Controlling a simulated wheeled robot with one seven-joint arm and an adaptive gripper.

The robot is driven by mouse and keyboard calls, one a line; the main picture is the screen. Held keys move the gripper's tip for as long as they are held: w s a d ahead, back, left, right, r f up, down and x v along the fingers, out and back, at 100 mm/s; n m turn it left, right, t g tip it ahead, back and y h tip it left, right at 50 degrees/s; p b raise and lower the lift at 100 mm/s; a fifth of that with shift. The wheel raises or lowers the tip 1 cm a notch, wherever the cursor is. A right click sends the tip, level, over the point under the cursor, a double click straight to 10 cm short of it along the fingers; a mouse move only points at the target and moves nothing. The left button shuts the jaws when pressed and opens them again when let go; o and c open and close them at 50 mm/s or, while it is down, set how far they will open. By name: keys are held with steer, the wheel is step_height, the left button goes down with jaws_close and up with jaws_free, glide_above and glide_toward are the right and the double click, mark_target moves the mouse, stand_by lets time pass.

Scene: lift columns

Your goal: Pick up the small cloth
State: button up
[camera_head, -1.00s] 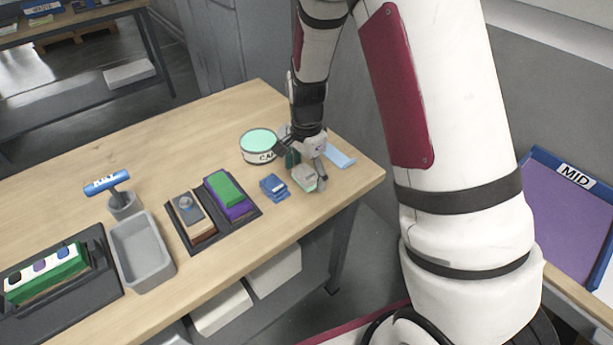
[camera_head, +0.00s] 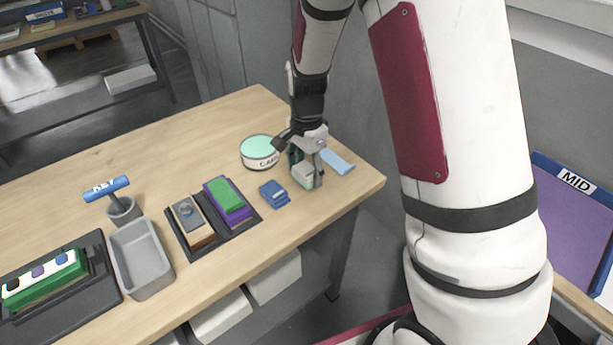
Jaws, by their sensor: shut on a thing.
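My gripper (camera_head: 305,166) points down at the right end of the wooden table. It is shut on a small pale grey-green, block-like piece (camera_head: 304,177). I cannot tell for sure whether this piece is the small cloth or whether it touches the table; the fingers hide part of it. A flat light blue cloth-like strip (camera_head: 338,162) lies just behind and right of the gripper. A small dark blue folded piece (camera_head: 273,194) lies on the table to the left of the gripper, apart from it.
A round tin with a mint lid (camera_head: 258,151) stands close left of the gripper. Further left are a dark tray (camera_head: 217,233) with blocks, a grey bin (camera_head: 142,262) and a blue-handled tool (camera_head: 107,188) in a cup. The table (camera_head: 180,150) is clear at the back.

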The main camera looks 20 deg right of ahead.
steer(key=s+a+r, duration=0.1)
steer(key=s+a, duration=0.1)
steer(key=s, duration=0.5)
steer(key=s+a+r+p, duration=0.1)
steer(key=s+a, duration=0.2)
steer(key=s, duration=0.5)
steer(key=shift+s, duration=0.15)
steer(key=o, duration=0.5)
steer(key=c, duration=0.3)
